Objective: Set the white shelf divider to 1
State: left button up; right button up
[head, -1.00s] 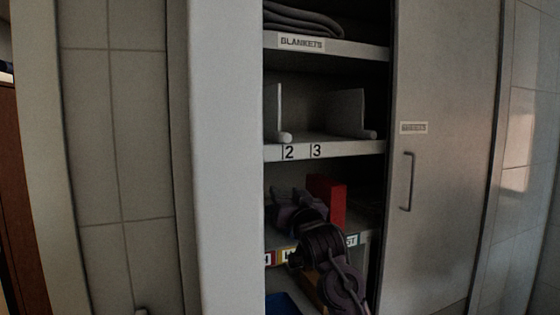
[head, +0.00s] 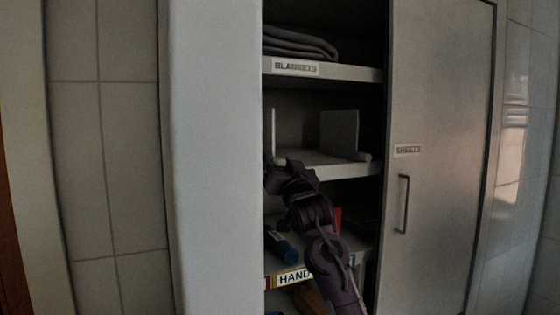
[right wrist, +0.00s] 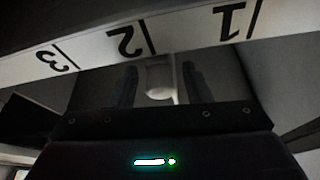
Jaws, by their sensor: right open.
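The white shelf divider (head: 273,132) stands upright at the left of the middle shelf. In the right wrist view its rounded white front end (right wrist: 158,82) lies between my fingers, close to the tick beside the inverted label 2 (right wrist: 128,42). The label 1 (right wrist: 232,20) is to the right there, with its tick. My right gripper (head: 273,172) is at the shelf's front edge; its fingers (right wrist: 158,72) are open on either side of the divider's end, with no clear contact. My left gripper is not in view.
A greyer divider (head: 338,133) stands farther right on the same shelf (head: 345,171). Folded blankets (head: 300,44) lie above; a blue item (head: 281,246) is on the shelf below. The white cabinet side (head: 215,160) and the closed sheets door (head: 440,150) bound the opening.

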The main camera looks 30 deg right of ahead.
jog(key=shift+c, duration=0.5)
grip_shut()
jog(key=a, duration=0.8)
jog(key=shift+w, duration=0.2)
jog(key=shift+f, duration=0.1)
jog(key=shift+o, duration=0.5)
grip_release()
jog(key=shift+b, duration=0.3)
